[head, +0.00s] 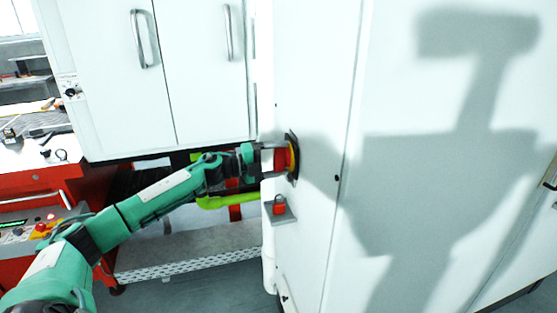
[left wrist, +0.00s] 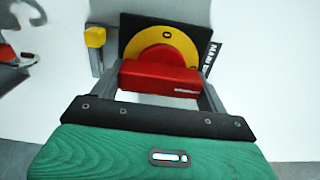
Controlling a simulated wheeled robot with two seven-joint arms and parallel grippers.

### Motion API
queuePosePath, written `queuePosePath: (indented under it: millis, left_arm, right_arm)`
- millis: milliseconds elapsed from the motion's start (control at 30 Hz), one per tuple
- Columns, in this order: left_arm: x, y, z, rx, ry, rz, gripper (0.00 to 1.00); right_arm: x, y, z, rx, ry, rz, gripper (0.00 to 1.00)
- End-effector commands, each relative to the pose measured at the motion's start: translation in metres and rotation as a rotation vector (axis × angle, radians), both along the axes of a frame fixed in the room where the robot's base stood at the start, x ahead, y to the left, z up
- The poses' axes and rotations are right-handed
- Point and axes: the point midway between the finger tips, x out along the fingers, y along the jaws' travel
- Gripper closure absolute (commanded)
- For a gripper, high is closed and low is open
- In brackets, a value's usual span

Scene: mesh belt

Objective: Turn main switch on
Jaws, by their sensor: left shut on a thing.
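The main switch has a red handle (head: 281,159) on a yellow disc (head: 293,157), mounted on the white cabinet's side. In the left wrist view, the red handle (left wrist: 160,80) lies crosswise in front of the yellow disc (left wrist: 160,50) and the black plate (left wrist: 135,22). A "0" mark shows near the disc's upper edge. The label (left wrist: 210,57) beside it is partly hidden. My left gripper (head: 275,159) is shut on the red handle, with one finger at each end of it. My right gripper is not in view.
A red padlock-like object (head: 279,207) sits on a small grey bracket just below the switch. White cabinet doors with handles (head: 140,40) stand above my left arm. A red workbench (head: 40,180) is at the left. The white panel (head: 400,150) at the right is clear.

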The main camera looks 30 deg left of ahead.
Motion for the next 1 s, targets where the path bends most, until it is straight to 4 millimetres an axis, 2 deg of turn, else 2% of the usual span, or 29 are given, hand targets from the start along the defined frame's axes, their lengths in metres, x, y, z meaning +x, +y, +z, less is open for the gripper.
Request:
queuePosePath:
  millis: [33,100,133,533,667,1000]
  left_arm:
    - [0.000,-0.001,-0.002,0.003,0.001,-0.002,0.18]
    - [0.000,-0.001,-0.002,0.003,0.001,-0.002,0.04]
    - [0.000,-0.001,-0.001,0.003,0.000,-0.002,0.02]
    - [-0.005,0.005,-0.003,0.003,0.002,0.001,0.02]
    - [-0.017,0.015,-0.005,0.003,0.003,0.001,0.02]
    - [-0.052,0.044,-0.005,0.002,0.004,0.001,0.02]
  right_arm:
    - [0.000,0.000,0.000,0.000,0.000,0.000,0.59]
    - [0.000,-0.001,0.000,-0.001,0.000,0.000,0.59]
    - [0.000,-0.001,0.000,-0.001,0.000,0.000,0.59]
    - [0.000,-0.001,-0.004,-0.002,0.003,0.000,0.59]
    - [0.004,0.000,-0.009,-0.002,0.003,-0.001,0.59]
    - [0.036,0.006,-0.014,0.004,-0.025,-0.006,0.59]
